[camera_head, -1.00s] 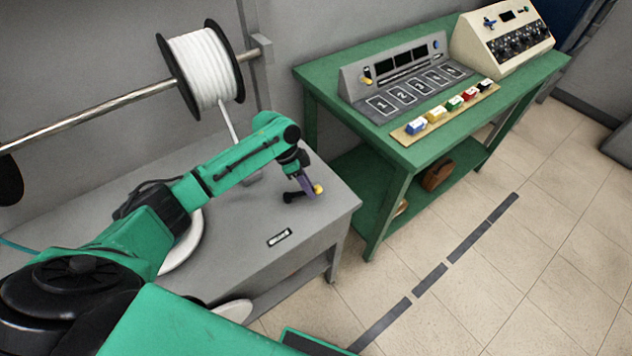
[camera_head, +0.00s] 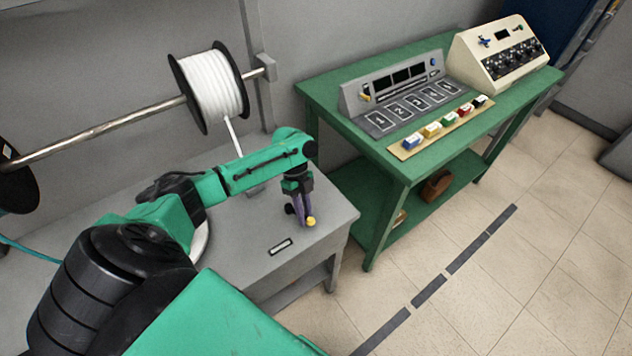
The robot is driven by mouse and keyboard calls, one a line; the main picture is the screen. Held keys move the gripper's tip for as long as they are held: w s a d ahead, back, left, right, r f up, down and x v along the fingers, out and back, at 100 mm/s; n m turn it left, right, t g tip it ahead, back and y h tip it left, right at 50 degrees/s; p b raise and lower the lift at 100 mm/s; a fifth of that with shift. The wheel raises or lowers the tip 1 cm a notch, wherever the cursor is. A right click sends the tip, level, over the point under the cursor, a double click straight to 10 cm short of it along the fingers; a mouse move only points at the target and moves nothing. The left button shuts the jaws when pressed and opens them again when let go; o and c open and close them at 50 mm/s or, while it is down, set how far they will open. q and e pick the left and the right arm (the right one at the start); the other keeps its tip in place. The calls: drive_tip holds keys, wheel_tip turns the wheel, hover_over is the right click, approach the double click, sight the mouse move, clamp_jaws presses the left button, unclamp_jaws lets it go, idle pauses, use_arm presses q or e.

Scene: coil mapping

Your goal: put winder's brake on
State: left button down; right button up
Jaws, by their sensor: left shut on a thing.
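The winder's brake lever shows as a yellow knob (camera_head: 311,221) by a black pivot (camera_head: 290,208) near the right end of the grey bench (camera_head: 240,222). My left gripper (camera_head: 303,216) points down and is shut on the brake lever at its knob. The fingers hide most of the lever. The knob lies to the right of the pivot and a little nearer me. A white spool (camera_head: 213,88) with black flanges sits on a metal shaft (camera_head: 110,128) behind the bench. My right gripper is not in view.
A small label plate (camera_head: 281,246) lies on the bench in front of the lever. To the right, a green table (camera_head: 375,152) carries a grey panel (camera_head: 395,92) with numbered squares, several coloured blocks and a cream instrument box (camera_head: 505,55). Bare floor lies in front.

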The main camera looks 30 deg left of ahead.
use_arm(q)
drive_tip(key=shift+s+d+r+m, duration=0.1)
drive_tip(key=shift+r+m, duration=0.05)
drive_tip(key=shift+m, duration=0.25)
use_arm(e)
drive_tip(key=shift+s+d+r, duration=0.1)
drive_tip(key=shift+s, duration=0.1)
use_arm(q)
drive_tip(key=c, duration=0.8)
unclamp_jaws()
drive_tip(key=shift+s, duration=0.1)
drive_tip(key=shift+c, duration=0.2)
drive_tip(key=shift+o, duration=0.4)
drive_tip(key=shift+s+d, duration=0.1)
drive_tip(key=shift+s, duration=0.05)
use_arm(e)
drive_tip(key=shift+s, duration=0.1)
use_arm(q)
drive_tip(key=shift+r, duration=0.1)
drive_tip(key=b+v, duration=0.3)
drive_tip(key=v, duration=1.1)
drive_tip(key=shift+w+r, duration=0.2)
drive_tip(key=shift+w, duration=0.05)
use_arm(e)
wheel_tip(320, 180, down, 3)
